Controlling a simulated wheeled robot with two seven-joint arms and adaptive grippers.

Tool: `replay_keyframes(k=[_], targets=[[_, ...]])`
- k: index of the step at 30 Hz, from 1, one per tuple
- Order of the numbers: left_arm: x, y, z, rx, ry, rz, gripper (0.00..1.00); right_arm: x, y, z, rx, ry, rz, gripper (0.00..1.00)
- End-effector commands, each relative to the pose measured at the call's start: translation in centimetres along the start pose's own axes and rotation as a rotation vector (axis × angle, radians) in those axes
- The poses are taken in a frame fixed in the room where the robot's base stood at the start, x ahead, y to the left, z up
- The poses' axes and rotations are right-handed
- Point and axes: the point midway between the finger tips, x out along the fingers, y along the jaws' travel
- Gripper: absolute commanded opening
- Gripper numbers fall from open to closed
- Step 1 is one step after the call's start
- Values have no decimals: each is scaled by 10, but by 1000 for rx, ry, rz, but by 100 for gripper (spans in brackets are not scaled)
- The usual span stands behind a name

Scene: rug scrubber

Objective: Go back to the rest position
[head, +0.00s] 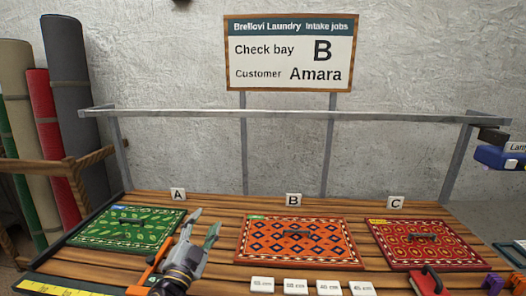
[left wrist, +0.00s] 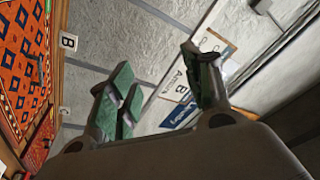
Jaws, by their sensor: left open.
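My left gripper (head: 203,228) is open and empty, raised above the wooden table between the green rug and the orange rug in the head view. Its two green-padded fingers also show spread apart in the left wrist view (left wrist: 162,90), with the wall and the sign behind them. The green rug (head: 95,239) lies at bay A, the orange rug (head: 298,257) at bay B, and the red rug (head: 455,257) at bay C. Each rug has a dark handle-like piece on it. The orange rug also shows in the left wrist view (left wrist: 22,50). My right gripper is not in view.
A metal rail (head: 290,115) runs across the back. A sign (head: 289,53) reads "Check bay B, Customer Amara". Several white number tags (head: 296,286) and a red-handled tool (head: 431,281) lie at the front edge. Rolled rugs (head: 73,100) stand at left. A blue device (head: 497,157) hangs at right.

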Motion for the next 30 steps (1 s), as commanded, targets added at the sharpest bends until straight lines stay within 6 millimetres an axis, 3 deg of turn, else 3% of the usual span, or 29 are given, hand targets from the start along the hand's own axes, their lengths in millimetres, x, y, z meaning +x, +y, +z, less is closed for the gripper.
replay_keyframes(k=[8, 18, 24, 30], targets=[[-36, 13, 67, -170, -324, 12, 50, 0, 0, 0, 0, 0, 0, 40], [-111, 54, 136, -347, -725, 115, 50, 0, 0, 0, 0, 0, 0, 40], [-168, 85, 160, -438, -951, 220, 50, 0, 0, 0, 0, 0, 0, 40], [-227, 113, 169, -517, -1146, 344, 50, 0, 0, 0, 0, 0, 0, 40]])
